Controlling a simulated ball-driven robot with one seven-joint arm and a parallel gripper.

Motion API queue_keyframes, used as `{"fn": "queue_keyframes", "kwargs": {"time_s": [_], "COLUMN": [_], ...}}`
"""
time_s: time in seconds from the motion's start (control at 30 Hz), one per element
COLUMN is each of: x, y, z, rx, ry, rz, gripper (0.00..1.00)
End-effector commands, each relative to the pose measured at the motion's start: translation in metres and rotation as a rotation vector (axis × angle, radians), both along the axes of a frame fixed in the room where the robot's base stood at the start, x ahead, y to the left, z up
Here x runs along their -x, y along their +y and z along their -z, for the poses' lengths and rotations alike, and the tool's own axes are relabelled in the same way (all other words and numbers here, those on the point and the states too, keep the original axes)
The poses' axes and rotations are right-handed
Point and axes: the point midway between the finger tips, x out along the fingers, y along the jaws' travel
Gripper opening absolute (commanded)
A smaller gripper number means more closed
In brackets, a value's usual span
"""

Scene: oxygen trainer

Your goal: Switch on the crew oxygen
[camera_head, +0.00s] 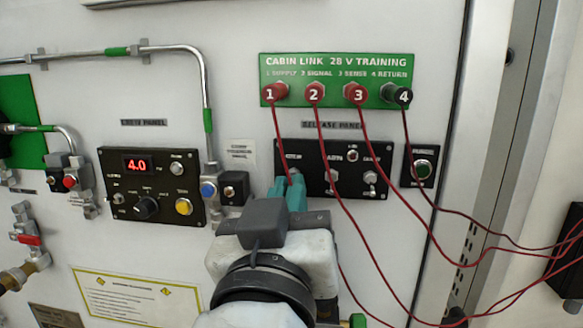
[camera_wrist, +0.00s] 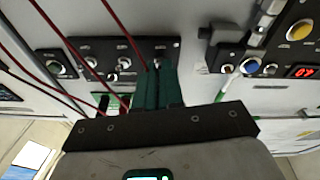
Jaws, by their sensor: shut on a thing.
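The crew panel (camera_head: 115,165) is a black plate with a red 4.0 display (camera_head: 137,165), a black knob (camera_head: 145,207), small switches and a yellow button (camera_head: 184,206). The black release panel (camera_head: 318,157) is to its right, with several switches and knobs. My gripper (camera_head: 292,181) has teal fingers at the left control of this panel, closed on its small pale switch (camera_head: 296,172). The fingers hide most of that switch. In the wrist view, the fingers (camera_wrist: 158,72) reach the release panel (camera_wrist: 92,47), which appears turned over.
A green cabin link board (camera_head: 335,61) hangs above, with numbered plugs. Red and dark cables (camera_head: 335,190) droop in front of the release panel, close to my gripper's right. A blue knob (camera_head: 208,190) on a pipe is at the left. A green button (camera_head: 423,169) is at the right.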

Motion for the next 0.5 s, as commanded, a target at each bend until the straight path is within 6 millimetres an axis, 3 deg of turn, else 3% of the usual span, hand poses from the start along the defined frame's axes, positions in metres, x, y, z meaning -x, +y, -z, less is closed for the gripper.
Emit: {"fn": "queue_keyframes", "kwargs": {"time_s": [0.03, 0.5], "x": [0.001, 0.000], "y": [0.001, 0.000], "z": [-0.013, -0.027], "rx": [0.002, -0.011], "ry": [0.038, 0.392], "rz": [-0.001, 0.000], "gripper": [0.00, 0.00]}}
